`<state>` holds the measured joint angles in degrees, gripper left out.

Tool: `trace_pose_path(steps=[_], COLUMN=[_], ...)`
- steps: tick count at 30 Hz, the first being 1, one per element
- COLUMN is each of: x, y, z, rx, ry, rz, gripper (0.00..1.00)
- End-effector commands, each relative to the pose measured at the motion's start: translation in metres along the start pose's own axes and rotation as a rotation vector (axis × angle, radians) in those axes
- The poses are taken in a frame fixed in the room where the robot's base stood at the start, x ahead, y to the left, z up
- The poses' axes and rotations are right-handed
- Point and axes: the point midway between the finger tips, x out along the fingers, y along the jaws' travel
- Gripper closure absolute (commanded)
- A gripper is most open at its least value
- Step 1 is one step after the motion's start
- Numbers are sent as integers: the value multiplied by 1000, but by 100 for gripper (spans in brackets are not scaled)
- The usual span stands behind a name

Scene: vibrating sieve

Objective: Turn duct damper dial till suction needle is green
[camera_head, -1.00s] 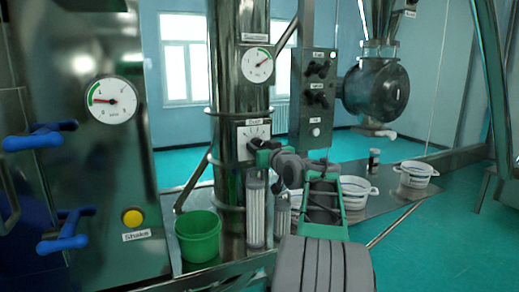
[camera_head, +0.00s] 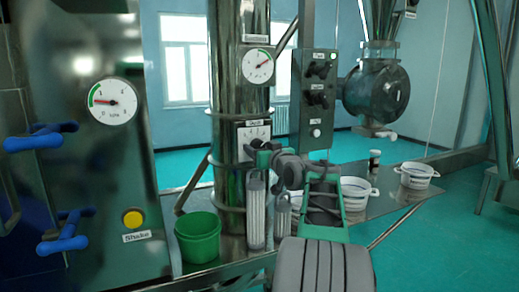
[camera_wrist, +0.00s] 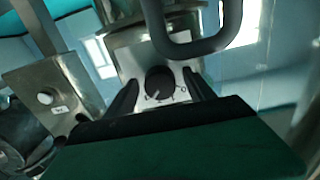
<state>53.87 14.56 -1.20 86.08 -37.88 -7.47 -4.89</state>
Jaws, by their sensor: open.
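The damper dial is a black knob (camera_wrist: 160,82) on a pale marked plate, which shows on the steel duct in the head view (camera_head: 250,133). My gripper (camera_wrist: 158,95) is open, with its dark fingers on either side of the knob in the wrist view; I cannot tell if they touch it. In the head view my gripper (camera_head: 262,150) covers the knob and the plate's lower part. The suction gauge (camera_head: 257,66) is a round white dial higher on the duct.
A second gauge (camera_head: 112,102) and blue handles (camera_head: 62,230) are on the left cabinet, with a yellow button (camera_head: 132,218). A switch box (camera_head: 318,95) stands right of the duct. A green bucket (camera_head: 198,237) and clear cylinders (camera_head: 256,210) stand below.

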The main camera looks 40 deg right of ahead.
Motion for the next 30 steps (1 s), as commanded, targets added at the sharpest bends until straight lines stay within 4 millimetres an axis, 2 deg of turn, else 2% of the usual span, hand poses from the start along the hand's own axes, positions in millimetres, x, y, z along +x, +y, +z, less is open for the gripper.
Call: trace_pose_path(steps=[4, 12, 15, 30], x=[-15, -68, -77, -78], y=[1, 1, 0, 0], z=[2, 2, 1, 0], rx=[-1, -1, 0, 0], ry=[1, 1, 0, 0], rz=[3, 3, 1, 0], gripper=[37, 37, 37, 37])
